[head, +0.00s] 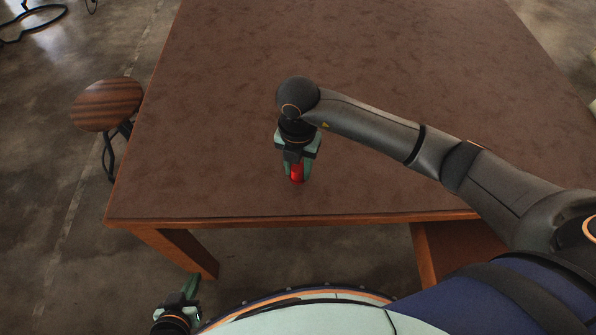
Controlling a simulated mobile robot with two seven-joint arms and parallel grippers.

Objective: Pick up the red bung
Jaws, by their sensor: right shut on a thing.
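The red bung (297,174) is a small red piece near the front edge of the brown table (220,150). My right gripper (298,172) points down over it and is shut on it, with fingers on both sides. The fingers hide part of the bung. I cannot tell whether the bung touches the tabletop. My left gripper (190,292) is low at the bottom left, off the table in front of its edge. Its fingers show only in part, so its opening is unclear.
The rest of the tabletop is bare. A round wooden stool (107,104) stands at the left of the table. My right arm crosses over the right part of the table. Concrete floor lies around it.

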